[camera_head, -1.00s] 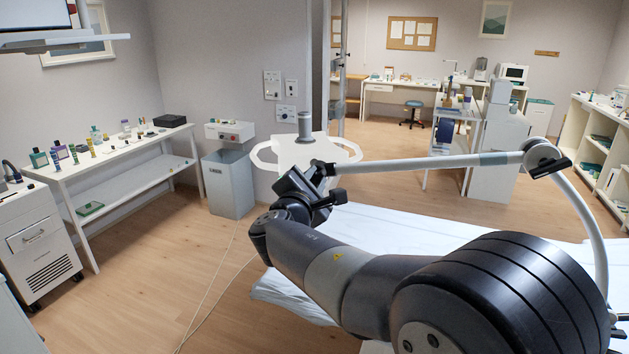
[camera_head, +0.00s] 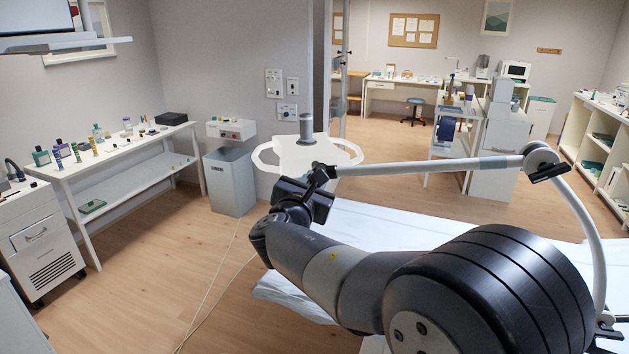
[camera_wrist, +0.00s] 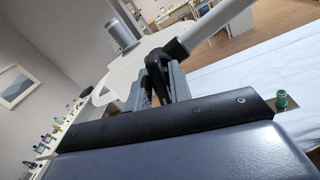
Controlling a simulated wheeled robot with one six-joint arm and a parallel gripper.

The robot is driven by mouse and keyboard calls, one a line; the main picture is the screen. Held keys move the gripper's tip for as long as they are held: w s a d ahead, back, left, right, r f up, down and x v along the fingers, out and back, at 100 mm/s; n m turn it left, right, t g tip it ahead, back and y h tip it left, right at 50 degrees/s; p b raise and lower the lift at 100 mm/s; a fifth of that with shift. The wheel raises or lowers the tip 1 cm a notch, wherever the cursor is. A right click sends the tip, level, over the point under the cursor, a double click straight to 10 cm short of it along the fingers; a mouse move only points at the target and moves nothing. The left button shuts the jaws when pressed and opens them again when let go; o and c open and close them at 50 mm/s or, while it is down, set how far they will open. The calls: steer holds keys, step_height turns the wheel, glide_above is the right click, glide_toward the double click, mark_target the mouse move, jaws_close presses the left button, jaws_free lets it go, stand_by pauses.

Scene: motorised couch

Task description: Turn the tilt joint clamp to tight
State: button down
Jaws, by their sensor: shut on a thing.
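The white lamp arm (camera_head: 430,164) ends at a white head with a ring handle (camera_head: 345,148) and a grey upright cylinder (camera_head: 306,128). The black tilt joint clamp (camera_head: 322,170) sits where the arm meets the head. My gripper (camera_head: 313,184) is at this joint. In the wrist view, the grey fingers of my gripper (camera_wrist: 162,78) are shut on the black clamp (camera_wrist: 176,50), close to the end of the white arm. The wrist and fingers hide part of the clamp, so its exact angle cannot be told.
Another black lever (camera_head: 550,172) sits at the lamp arm's elbow on the right. A couch with a white sheet (camera_head: 400,228) lies below my arm. A grey bin (camera_head: 230,182) and a long white table (camera_head: 125,150) stand left. Open wooden floor lies between.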

stand_by(0.3)
steer(key=c, duration=1.3)
jaws_free()
steer(key=b+v, duration=0.3)
steer(key=v, duration=0.7)
steer(key=shift+s, duration=0.4)
